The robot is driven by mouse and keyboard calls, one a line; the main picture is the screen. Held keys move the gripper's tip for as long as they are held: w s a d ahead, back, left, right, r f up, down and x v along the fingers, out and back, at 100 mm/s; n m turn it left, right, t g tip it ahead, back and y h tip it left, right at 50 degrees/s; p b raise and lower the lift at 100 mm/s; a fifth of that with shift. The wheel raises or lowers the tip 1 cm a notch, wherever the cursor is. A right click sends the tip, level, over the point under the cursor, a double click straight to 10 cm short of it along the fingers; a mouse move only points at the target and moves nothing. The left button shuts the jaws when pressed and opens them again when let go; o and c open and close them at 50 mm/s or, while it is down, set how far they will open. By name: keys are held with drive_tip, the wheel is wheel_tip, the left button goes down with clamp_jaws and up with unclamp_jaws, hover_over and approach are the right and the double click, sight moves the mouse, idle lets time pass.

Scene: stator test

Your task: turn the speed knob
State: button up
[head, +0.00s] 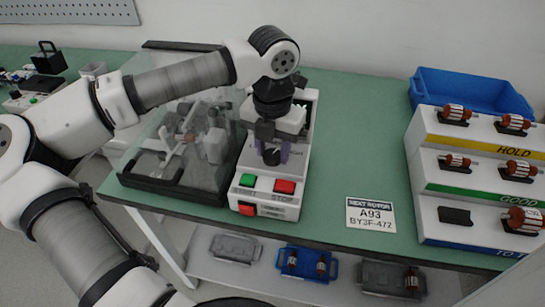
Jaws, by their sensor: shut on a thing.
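The speed knob (271,157) is a dark round knob on the sloped top of a white control box (245,207). My gripper (271,153) comes down over it from above, with its purple-tinted fingers on either side of the knob. The gripper is shut on the knob. The gripper and wrist hide the upper part of the control panel and some of its lettering. A green START button (248,181) and a red STOP button (284,187) sit on the front of the box, below the knob.
A clear-covered test rig (180,185) stands close on the left of the box. A stepped rack (430,170) with rotors and a blue bin (470,92) stand farther right. Trays (307,262) sit on a lower shelf.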

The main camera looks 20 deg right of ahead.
sight(273, 153)
drive_tip(key=m+b, duration=0.3)
drive_tip(key=m, duration=0.2)
drive_tip(key=shift+b, duration=0.3)
drive_tip(key=shift+m, duration=0.4)
drive_tip(key=o, duration=1)
drive_tip(key=shift+c, duration=0.2)
drive_tip(key=shift+r, duration=0.1)
wheel_tip(273, 153, up, 14)
